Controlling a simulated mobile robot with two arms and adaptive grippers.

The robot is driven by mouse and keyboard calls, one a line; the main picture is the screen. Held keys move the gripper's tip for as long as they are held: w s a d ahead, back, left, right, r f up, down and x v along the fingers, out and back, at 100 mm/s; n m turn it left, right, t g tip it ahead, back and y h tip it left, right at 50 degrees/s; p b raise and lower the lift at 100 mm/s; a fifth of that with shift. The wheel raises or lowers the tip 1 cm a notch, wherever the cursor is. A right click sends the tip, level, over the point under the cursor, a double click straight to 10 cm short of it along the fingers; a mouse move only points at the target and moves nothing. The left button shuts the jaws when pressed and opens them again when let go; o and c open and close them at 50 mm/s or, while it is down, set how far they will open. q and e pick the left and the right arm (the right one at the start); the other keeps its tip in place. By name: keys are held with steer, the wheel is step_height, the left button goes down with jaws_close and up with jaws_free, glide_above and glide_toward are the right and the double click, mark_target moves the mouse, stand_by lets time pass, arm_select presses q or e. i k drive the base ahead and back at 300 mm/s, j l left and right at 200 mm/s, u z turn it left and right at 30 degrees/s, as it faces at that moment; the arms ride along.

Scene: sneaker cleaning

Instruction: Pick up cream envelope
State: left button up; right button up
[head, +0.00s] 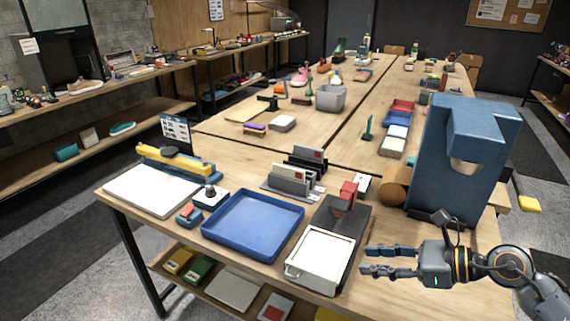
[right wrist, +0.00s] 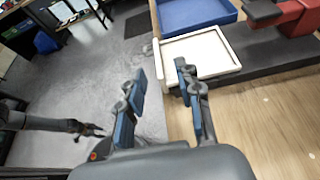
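Pale envelopes (head: 290,173) stand upright in a grey rack (head: 272,188) near the middle of the front table in the head view. I cannot tell for sure which one is the cream envelope. My right gripper (head: 364,260) is open and empty, right of the white-topped tray and well to the front right of the rack. In the right wrist view its fingers (right wrist: 160,70) are spread, with floor and table edge beyond. A dark gripper, my left one (right wrist: 88,131), shows small at the left of that view, over the floor, its fingers apart.
A blue tray (head: 253,223) lies in front of the rack. A white-topped tray (head: 320,258) and a dark base with a red block (head: 347,194) stand beside it. A tall blue machine (head: 459,150) stands at right. Bare wood (head: 395,288) lies at the front right.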

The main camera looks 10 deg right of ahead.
mark_target(298, 176)
steer(key=i, duration=1.2)
